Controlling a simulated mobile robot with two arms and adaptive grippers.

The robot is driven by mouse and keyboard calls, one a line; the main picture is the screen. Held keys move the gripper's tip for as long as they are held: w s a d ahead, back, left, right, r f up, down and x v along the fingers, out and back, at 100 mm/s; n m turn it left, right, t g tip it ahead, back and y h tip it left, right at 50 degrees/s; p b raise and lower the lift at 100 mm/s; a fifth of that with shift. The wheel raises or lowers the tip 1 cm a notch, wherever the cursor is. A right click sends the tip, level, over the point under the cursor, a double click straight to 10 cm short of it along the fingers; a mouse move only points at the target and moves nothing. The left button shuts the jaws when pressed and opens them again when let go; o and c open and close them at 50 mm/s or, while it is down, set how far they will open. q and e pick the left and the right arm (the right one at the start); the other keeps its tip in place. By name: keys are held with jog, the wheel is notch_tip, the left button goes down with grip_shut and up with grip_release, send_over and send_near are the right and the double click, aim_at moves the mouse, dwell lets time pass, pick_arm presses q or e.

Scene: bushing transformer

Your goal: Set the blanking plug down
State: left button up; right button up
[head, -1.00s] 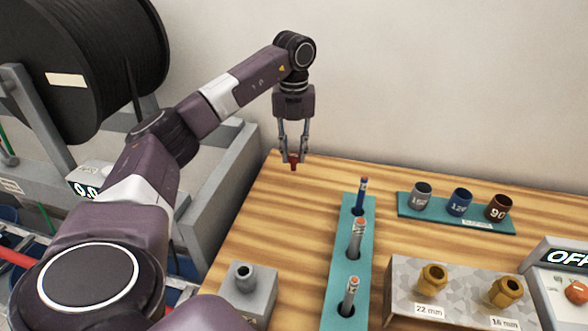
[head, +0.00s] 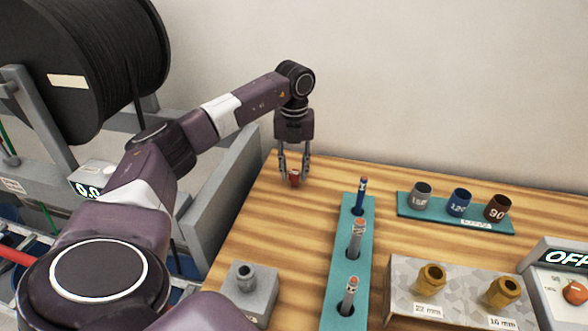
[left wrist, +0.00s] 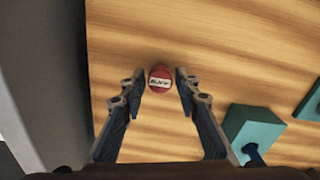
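The blanking plug (head: 294,178) is a small dark red piece standing on the wooden table top near its back left corner. In the left wrist view the red plug (left wrist: 160,79) shows from above with a white label. My left gripper (head: 295,177) points straight down over it, with one finger on each side. The fingers (left wrist: 161,84) are spread, and a narrow gap shows between each fingertip and the plug. The gripper is open. My right gripper is not in view.
A teal rack (head: 348,286) with several upright pencil-like pieces stands right of the plug. Further right are a teal strip (head: 408,210) with three labelled cups and a speckled block (head: 400,300) with two brass fittings. A grey block (head: 262,297) is in front. Wood around the plug is clear.

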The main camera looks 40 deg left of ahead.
aim_at(294, 172)
pick_arm(q)
jog(key=shift+o, duration=0.7)
jog(key=shift+r, duration=0.25)
notch_tip(294, 172, up, 12)
jog(key=b, duration=0.1)
jog(key=shift+f, duration=0.1)
